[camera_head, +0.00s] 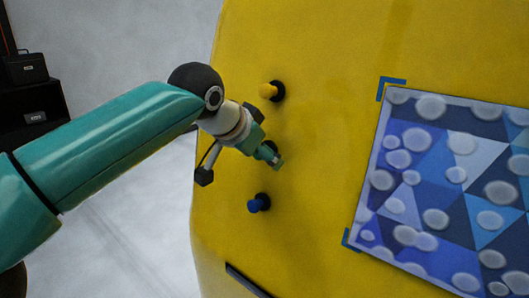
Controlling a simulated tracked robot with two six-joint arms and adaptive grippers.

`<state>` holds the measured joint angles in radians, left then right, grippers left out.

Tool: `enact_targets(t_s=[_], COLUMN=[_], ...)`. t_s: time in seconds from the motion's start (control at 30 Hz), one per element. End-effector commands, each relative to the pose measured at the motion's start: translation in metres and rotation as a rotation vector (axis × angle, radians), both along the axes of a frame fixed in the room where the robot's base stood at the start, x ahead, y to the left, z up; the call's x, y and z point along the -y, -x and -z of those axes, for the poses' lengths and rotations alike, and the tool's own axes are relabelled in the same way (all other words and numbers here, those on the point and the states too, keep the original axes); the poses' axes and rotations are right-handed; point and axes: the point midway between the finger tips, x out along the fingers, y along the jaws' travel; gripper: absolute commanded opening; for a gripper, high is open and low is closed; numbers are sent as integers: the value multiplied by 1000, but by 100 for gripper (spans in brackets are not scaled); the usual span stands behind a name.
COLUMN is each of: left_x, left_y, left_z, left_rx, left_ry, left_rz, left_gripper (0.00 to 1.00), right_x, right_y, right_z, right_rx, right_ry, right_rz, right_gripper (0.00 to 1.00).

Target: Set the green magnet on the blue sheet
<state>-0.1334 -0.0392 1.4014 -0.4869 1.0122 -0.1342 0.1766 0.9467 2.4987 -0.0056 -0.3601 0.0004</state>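My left arm comes in from the left, and my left gripper (274,159) is over the yellow panel (330,60), between a yellow magnet (268,91) above and a blue magnet (257,204) below. A dark round base (270,146) shows just behind the fingertips. The green magnet cannot be clearly told apart from the green gripper parts there. Whether the fingers are closed on it cannot be seen. The blue sheet (440,190), patterned with triangles and pale bubbles, lies on the panel at the right, apart from the gripper. My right gripper is out of view.
Blue corner marks (390,83) frame the sheet's left corners. A dark strip (247,281) is on the panel at the bottom. Bare yellow panel separates the magnets from the sheet. Black shelving (35,95) stands at the far left.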

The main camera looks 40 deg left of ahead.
Motion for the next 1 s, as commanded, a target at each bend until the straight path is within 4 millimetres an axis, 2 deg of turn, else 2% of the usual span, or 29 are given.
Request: enact_targets(t_s=[0.27, 0.67, 0.7, 0.9, 0.93, 1.0], left_x=[0, 0, 0, 0, 0, 0], left_y=[-1, -1, -1, -1, -1, -1], left_z=[1, 1, 1, 1, 1, 1], left_rx=[0, 0, 0, 1, 1, 1], left_ry=[0, -1, 0, 0, 0, -1], left_rz=[0, -1, -1, -1, -1, 0], left_gripper=[72, 7, 37, 4, 0, 0], right_x=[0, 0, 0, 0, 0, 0], right_y=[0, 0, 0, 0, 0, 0], right_z=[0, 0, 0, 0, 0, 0], right_rx=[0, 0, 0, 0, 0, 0], right_ry=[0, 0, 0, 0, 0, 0], right_rz=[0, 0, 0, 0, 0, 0], right_gripper=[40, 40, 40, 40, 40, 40])
